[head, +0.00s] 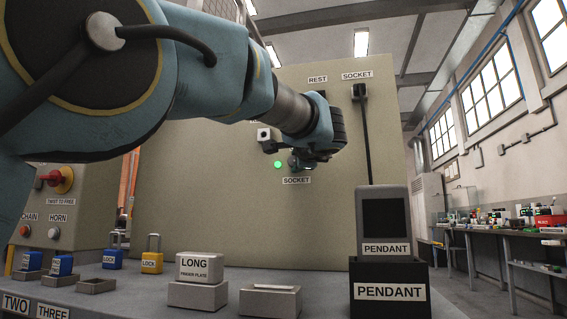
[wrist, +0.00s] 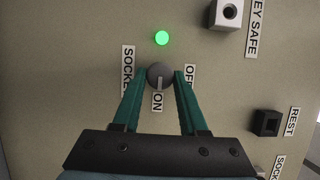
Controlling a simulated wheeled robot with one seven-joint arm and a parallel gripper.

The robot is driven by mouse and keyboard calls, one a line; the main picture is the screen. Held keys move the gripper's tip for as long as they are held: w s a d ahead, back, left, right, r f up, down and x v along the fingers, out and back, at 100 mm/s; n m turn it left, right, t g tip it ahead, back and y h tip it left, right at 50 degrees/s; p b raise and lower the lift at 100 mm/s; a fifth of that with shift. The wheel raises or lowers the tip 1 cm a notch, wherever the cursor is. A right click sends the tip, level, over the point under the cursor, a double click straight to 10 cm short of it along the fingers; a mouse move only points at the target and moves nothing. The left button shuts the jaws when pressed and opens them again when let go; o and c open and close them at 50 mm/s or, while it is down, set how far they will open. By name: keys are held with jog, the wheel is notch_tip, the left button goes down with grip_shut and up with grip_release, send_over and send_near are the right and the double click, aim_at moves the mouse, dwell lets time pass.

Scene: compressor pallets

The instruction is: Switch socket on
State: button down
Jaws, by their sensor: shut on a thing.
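The socket switch is a round grey knob (wrist: 160,75) on the beige panel. In the wrist view its pale pointer mark faces the ON label (wrist: 157,102), and the OFF label (wrist: 188,76) is to its right. My gripper (wrist: 159,80) has its two green fingers shut on the knob, one on each side. In the head view my gripper (head: 300,160) is at the panel above the SOCKET label (head: 297,181), and mostly hides the knob. The round lamp by the knob glows green (head: 278,164); it also shows in the wrist view (wrist: 162,38).
The key safe block (wrist: 229,14) and the dark REST holder (wrist: 267,123) are on the panel nearby. A cable hangs from the upper socket plug (head: 359,91) to the pendant (head: 384,220). Blue and yellow locks (head: 152,258) and labelled blocks stand on the bench below.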

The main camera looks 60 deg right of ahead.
jog(key=shift+c, duration=2.4)
grip_release()
jog(key=b+v, duration=0.1)
jog(key=v, duration=0.9)
jog(key=shift+s+a+b, duration=0.25)
jog(key=shift+b, duration=0.15)
